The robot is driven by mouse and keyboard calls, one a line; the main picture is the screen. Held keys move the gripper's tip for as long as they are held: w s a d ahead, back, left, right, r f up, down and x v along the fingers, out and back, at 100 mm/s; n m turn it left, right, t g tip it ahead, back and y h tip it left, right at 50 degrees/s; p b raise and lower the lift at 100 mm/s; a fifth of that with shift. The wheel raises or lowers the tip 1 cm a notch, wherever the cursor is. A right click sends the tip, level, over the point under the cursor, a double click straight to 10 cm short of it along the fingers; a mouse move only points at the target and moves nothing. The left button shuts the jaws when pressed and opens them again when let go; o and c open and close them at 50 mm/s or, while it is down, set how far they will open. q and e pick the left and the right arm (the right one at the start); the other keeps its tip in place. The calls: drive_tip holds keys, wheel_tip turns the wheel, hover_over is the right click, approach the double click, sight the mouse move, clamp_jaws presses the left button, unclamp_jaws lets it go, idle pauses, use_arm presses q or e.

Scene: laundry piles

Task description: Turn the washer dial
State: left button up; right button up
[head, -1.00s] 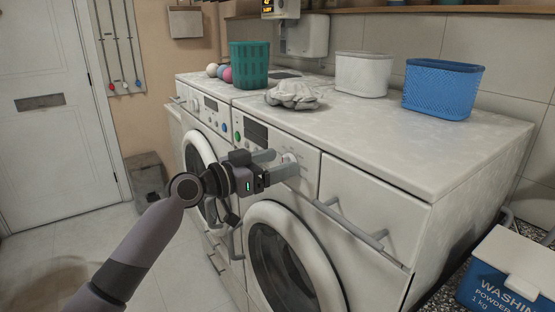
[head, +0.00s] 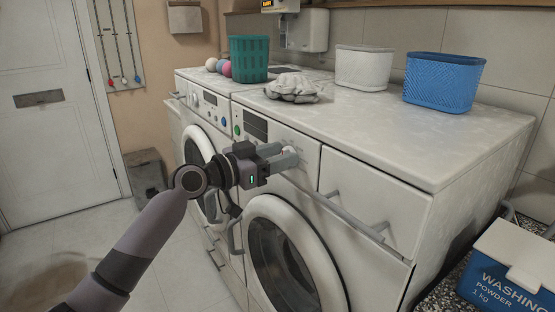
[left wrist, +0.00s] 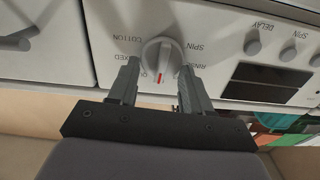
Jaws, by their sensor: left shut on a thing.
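The washer dial (left wrist: 162,57) is a round light-grey knob with a raised grip bar and a red mark. In the left wrist view, the red mark points toward the bottom of the picture, and printed labels such as COTTON, SPIN and RINSE surround the dial. My left gripper (left wrist: 160,67) is shut on the dial, one finger on each side. In the head view my left gripper (head: 286,156) reaches the front panel of the nearer washer (head: 335,167), and its fingers mostly hide the dial. My right gripper is not in view.
On the worktop (head: 390,125) stand a green basket (head: 248,60), a grey cloth (head: 292,89), a white basket (head: 363,69) and a blue basket (head: 442,82). A drawer handle (head: 352,217) juts out right of my gripper. A washing powder box (head: 510,270) stands at lower right.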

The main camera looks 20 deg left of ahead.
use_arm(q)
drive_tip(key=m+b, duration=1)
drive_tip(key=m, duration=0.1)
drive_tip(key=shift+s+d+f, duration=0.3)
drive_tip(key=shift+d, duration=0.05)
drive_tip(key=shift+d+f+m+b, duration=0.15)
drive_tip(key=shift+m+b, duration=0.3)
drive_tip(key=shift+m, duration=1.55)
drive_tip(key=o, duration=1)
drive_tip(key=shift+o, duration=0.2)
drive_tip(key=shift+s, duration=0.1)
drive_tip(key=v, duration=0.7)
drive_tip(key=shift+b, duration=0.3)
